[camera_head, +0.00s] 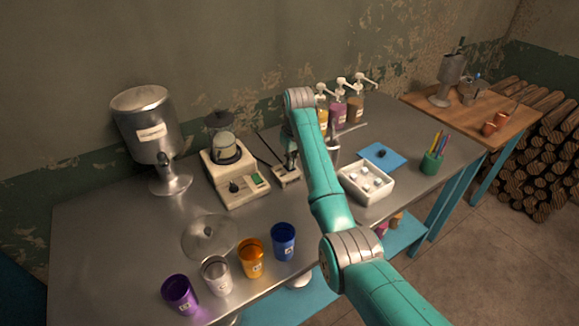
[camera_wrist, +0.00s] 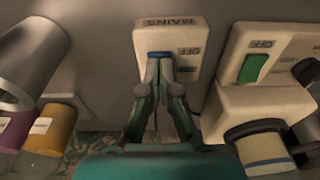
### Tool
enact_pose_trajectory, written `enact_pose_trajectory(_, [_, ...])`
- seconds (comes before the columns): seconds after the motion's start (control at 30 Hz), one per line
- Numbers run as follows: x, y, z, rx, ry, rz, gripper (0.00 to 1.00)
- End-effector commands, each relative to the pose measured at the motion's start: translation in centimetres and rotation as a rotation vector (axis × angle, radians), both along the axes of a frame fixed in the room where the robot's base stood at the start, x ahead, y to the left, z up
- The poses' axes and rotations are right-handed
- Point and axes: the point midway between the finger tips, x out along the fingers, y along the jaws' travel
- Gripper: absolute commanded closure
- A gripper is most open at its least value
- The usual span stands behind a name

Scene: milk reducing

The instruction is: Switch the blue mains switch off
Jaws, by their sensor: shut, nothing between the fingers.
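The mains switch box (camera_wrist: 190,34) is a small cream block with a MAINS label in the wrist view. The blue switch (camera_wrist: 159,54) shows as a narrow strip between the label and my fingertips; the rest of it is hidden behind them. My gripper (camera_wrist: 160,62) is shut and empty, with its tips at or just over the blue switch; I cannot tell whether they touch. In the head view my gripper (camera_head: 291,163) points down at the mains box (camera_head: 287,176), which stands on the steel table, and the blue switch is hidden there.
A cream appliance (camera_head: 238,178) with a green switch (camera_wrist: 254,68) and a dark knob stands close beside the mains box. A white tray (camera_head: 366,182), pump bottles (camera_head: 339,112) and a steel dispenser (camera_head: 146,125) are around. Coloured cups (camera_head: 251,258) line the front; bare table (camera_head: 110,225) lies left.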

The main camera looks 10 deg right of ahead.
Motion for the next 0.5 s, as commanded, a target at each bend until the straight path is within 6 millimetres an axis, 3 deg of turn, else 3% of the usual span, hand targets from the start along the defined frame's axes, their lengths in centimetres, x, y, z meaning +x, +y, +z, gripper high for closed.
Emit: enact_pose_trajectory(0.5, [-0.02,0.0,-0.69,0.0,0.0,0.0,1.0])
